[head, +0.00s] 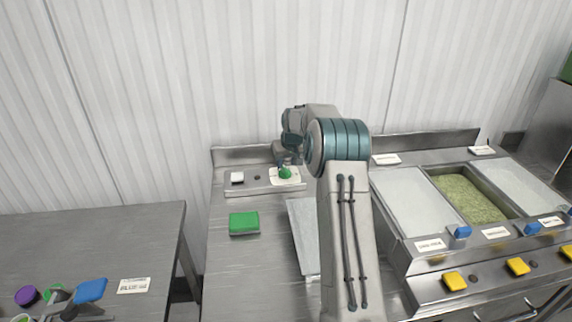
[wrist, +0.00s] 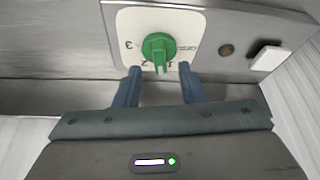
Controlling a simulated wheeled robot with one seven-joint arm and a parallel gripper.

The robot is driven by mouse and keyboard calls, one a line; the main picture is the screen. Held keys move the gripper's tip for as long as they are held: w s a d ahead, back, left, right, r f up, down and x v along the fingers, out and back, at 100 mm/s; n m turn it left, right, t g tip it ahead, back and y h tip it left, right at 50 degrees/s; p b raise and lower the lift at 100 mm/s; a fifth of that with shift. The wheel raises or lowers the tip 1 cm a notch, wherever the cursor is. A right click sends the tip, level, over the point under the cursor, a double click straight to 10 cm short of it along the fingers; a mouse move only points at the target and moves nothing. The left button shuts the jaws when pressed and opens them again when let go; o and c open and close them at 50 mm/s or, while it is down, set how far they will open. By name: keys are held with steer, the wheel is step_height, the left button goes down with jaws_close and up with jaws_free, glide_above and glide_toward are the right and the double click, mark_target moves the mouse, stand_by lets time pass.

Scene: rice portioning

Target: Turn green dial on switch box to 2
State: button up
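The green dial (wrist: 158,50) sits on the white plate (wrist: 192,20) of the switch box. A "3" shows at the left of the dial in the wrist view; the other markings are partly covered or blurred. The pointer faces my gripper, near what looks like a 2 and a 1. My gripper (wrist: 159,72) is open, with its two fingertips apart on either side of the pointer. I cannot tell whether they touch it. In the head view the dial (head: 285,173) is at the back of the steel counter, just below my gripper (head: 286,160).
A white block (wrist: 270,58) and a dark round knob (wrist: 226,50) are beside the plate. A green sponge-like block (head: 244,222) lies on the counter in front. Rice bins (head: 470,196) stand at right; a lower table (head: 90,240) is at left.

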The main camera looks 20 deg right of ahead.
mark_target(284, 168)
steer(key=shift+x, duration=1.6)
jaws_close()
steer(key=shift+f+m, duration=0.1)
steer(key=shift+m, duration=0.2)
steer(key=m+b, duration=0.1)
steer(key=m+h, duration=0.1)
steer(key=shift+a+m+b, duration=0.2)
steer(key=shift+m+b, duration=0.1)
steer(key=shift+b, duration=0.1)
steer(key=shift+w+a+m+g+h+b, duration=0.1)
steer(key=shift+m+g+h+b, duration=0.25)
steer(key=shift+m, duration=0.8)
steer(key=shift+w+a+m+g+h+b, duration=0.15)
steer(key=shift+m+h, duration=0.4)
steer(key=shift+m, duration=0.6)
steer(key=shift+s+d, duration=0.1)
